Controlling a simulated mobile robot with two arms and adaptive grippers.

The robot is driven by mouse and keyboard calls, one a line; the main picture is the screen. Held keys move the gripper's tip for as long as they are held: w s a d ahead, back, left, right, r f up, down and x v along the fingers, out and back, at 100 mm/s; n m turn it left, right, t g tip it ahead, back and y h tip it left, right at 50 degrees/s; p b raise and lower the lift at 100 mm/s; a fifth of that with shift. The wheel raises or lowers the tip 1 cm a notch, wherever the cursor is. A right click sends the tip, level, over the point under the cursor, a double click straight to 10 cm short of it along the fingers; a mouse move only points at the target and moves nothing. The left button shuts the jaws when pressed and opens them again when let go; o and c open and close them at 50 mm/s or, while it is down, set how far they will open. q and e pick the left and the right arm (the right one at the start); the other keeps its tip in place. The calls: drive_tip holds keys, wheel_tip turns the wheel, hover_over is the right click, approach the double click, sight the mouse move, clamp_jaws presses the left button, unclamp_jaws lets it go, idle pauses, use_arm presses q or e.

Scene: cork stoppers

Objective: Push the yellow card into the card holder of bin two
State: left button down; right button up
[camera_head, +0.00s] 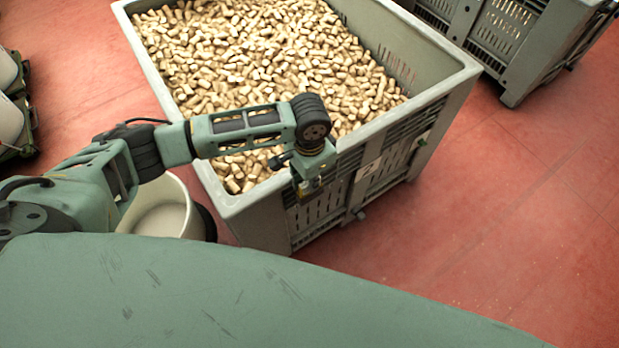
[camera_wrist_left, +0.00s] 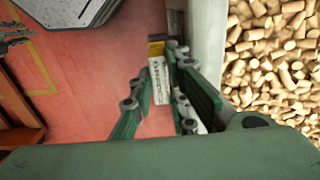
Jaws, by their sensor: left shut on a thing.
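The grey bin (camera_head: 222,200), full of corks, stands in the middle of the head view. A pale plate (camera_head: 370,168) with a small mark, perhaps a 2, is on its front side. My left gripper (camera_head: 309,187) is beside the bin's near corner, outside the wall. In the left wrist view the gripper (camera_wrist_left: 160,72) is shut on the card (camera_wrist_left: 158,84), which has a yellow end (camera_wrist_left: 156,47) and a pale part with dark print. The bin's rim (camera_wrist_left: 207,50) is just right of the fingers. I cannot make out the card holder clearly. My right gripper is out of view.
Loose corks (camera_head: 250,50) fill the bin. A white tub (camera_head: 165,208) stands left of it, under my left arm. Another grey bin (camera_head: 530,50) is at the upper right. The red floor (camera_head: 530,200) to the right is clear.

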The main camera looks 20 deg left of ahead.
use_arm(q)
drive_tip(key=shift+f+b, duration=0.3)
drive_tip(key=shift+f, duration=0.6)
drive_tip(key=c, duration=1.6)
unclamp_jaws()
wheel_tip(320, 180, up, 12)
drive_tip(key=shift+d, duration=0.1)
